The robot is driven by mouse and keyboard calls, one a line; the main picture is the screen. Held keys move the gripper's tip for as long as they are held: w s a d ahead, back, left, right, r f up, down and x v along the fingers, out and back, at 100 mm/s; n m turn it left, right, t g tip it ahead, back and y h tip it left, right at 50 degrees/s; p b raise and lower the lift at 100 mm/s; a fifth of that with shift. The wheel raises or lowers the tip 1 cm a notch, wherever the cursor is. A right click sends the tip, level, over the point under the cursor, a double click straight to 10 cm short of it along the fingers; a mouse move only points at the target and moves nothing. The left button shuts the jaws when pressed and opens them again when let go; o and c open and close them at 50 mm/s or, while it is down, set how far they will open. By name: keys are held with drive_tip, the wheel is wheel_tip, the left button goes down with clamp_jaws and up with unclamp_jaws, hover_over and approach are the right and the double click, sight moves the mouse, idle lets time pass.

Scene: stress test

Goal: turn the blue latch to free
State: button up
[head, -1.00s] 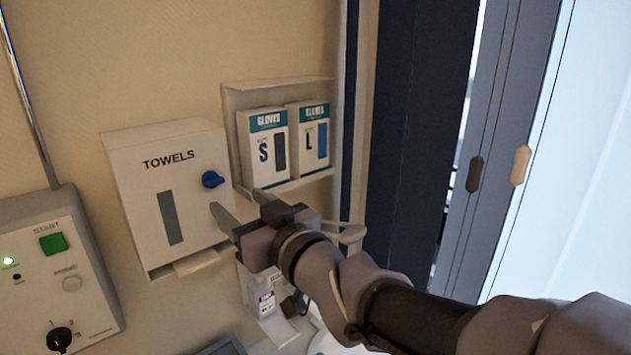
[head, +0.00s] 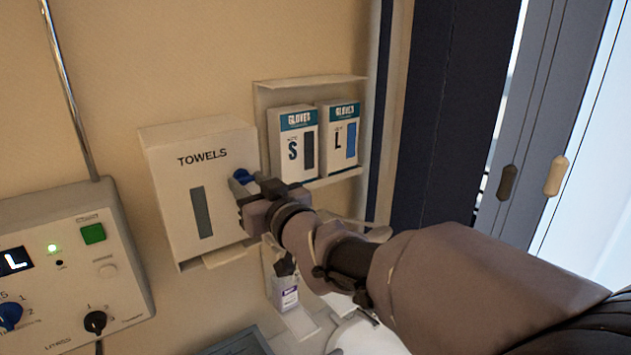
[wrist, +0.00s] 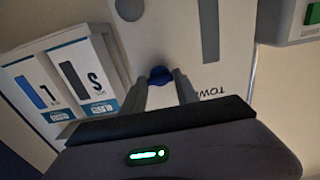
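The blue latch (head: 242,176) is a small round knob on the right side of the front of the white towel dispenser (head: 165,205), which is marked TOWELS. My gripper (head: 252,184) is right at the latch and partly covers it in the head view. In the wrist view the latch (wrist: 160,74) shows between the tips of my two fingers (wrist: 164,80), one on each side. The fingers stand apart with a gap between them. I cannot tell whether they touch the latch. The wrist view shows the dispenser upside down.
Glove boxes S (head: 293,144) and L (head: 340,140) stand on a shelf close to the right of the dispenser. A control panel (head: 75,255) with knobs and a green button is at the lower left. A small bottle (head: 285,290) stands below.

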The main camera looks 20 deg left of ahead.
clamp_jaws()
drive_tip(key=shift+f+n+b, duration=0.1)
drive_tip(key=shift+n+b, duration=0.2)
drive_tip(key=shift+b, duration=0.45)
drive_tip(key=n+b, duration=0.2)
drive_tip(key=b, duration=0.1)
drive_tip(key=shift+f+n, duration=0.15)
drive_tip(key=shift+n, duration=0.15)
drive_tip(key=n+b, duration=0.4)
drive_tip(key=n, duration=0.1)
drive_tip(key=n+b, duration=0.3)
drive_tip(key=n, duration=0.2)
drive_tip(key=n+b, duration=0.1)
drive_tip(key=n, duration=0.1)
drive_tip(key=n+b, duration=0.1)
drive_tip(key=n, duration=0.1)
drive_tip(key=shift+r+n, duration=0.2)
drive_tip(key=shift+n, duration=0.1)
